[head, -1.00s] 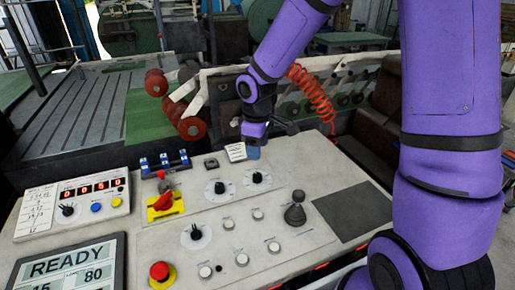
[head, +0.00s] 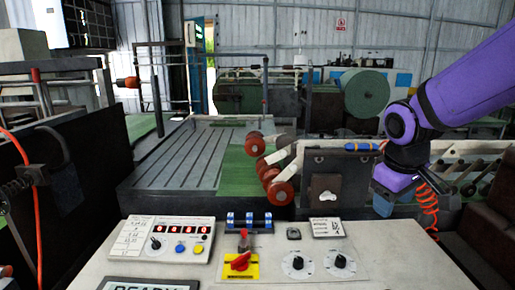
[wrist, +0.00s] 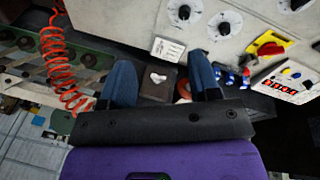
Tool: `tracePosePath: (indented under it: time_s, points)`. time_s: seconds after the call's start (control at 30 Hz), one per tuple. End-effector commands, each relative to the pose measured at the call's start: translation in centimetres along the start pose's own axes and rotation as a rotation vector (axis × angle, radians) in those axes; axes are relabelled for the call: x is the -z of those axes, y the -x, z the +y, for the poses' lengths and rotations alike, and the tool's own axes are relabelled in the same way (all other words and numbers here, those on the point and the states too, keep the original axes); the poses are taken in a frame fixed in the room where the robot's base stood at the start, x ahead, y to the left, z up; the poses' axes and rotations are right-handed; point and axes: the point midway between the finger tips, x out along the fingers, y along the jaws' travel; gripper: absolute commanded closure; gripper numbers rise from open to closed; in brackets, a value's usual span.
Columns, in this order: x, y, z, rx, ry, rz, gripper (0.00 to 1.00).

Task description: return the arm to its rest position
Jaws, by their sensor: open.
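My purple arm (head: 470,85) reaches in from the upper right in the head view.
The panel carries a red switch on a yellow plate (head: 239,264), dials and a counter box (head: 160,238). A coiled orange hose (head: 428,205) hangs close to the gripper. Red-ended rollers (head: 280,193) stand behind the panel.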

Motion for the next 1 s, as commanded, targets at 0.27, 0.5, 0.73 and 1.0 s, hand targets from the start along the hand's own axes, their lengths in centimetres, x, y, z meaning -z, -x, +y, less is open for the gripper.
tracePosePath:
  time_s: [0.27, 0.5, 0.73, 1.0]
  points:
    - [-5.3, 5.9, -0.4, -0.021, -0.199, 0.100, 0.44]
    - [-10.1, 9.4, -1.4, 0.009, -0.362, 0.195, 0.44]
    - [-13.2, 10.9, -2.2, 0.050, -0.459, 0.258, 0.44]
    - [-13.9, 11.2, -2.5, 0.063, -0.484, 0.272, 0.44]
